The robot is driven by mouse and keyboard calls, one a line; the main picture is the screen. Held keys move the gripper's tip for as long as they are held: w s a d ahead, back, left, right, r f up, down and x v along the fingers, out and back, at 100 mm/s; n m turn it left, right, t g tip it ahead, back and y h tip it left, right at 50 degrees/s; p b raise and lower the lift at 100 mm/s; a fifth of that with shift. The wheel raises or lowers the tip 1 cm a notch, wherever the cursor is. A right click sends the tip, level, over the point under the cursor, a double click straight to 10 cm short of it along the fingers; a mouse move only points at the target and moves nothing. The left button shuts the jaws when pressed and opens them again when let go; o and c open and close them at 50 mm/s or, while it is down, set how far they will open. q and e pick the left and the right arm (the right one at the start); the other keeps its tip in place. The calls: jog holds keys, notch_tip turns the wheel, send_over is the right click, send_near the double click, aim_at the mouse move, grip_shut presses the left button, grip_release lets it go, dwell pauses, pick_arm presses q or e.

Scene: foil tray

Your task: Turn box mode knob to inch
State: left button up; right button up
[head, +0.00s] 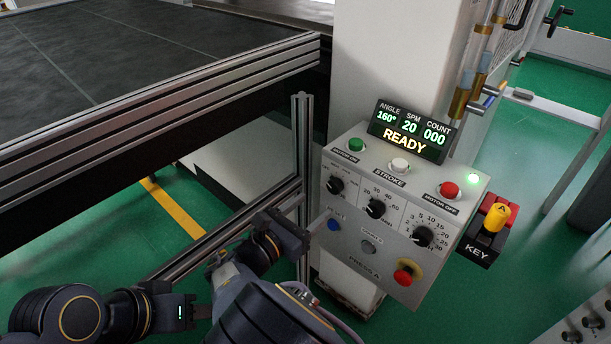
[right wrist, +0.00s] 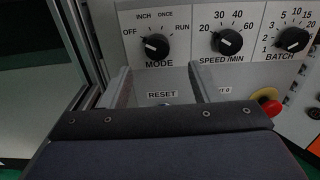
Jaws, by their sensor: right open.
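The mode knob (head: 335,185) is a black dial at the left of the control box's front panel. In the right wrist view the mode knob (right wrist: 156,46) has OFF, INCH, ONCE and RUN around it. Its white mark seems to lie on its upper left side, toward OFF; the exact setting is hard to tell. My right gripper (head: 319,221) is open beside the box, below and left of the knob. In the right wrist view my right gripper (right wrist: 159,78) has its two fingers apart, with the knob beyond and above the gap, apparently untouched.
The speed knob (right wrist: 230,40) and batch knob (right wrist: 292,40) sit to the right. A blue reset button (head: 334,225) is near my right fingertips. A red emergency button (head: 404,274) sits lower right. A metal post (head: 302,150) stands left of the box. The display reads READY.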

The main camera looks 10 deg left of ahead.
aim_at(332, 189)
jog(key=x, duration=0.7)
jog(key=shift+w, duration=0.45)
jog(key=shift+c, duration=0.4)
jog(key=c, duration=0.9)
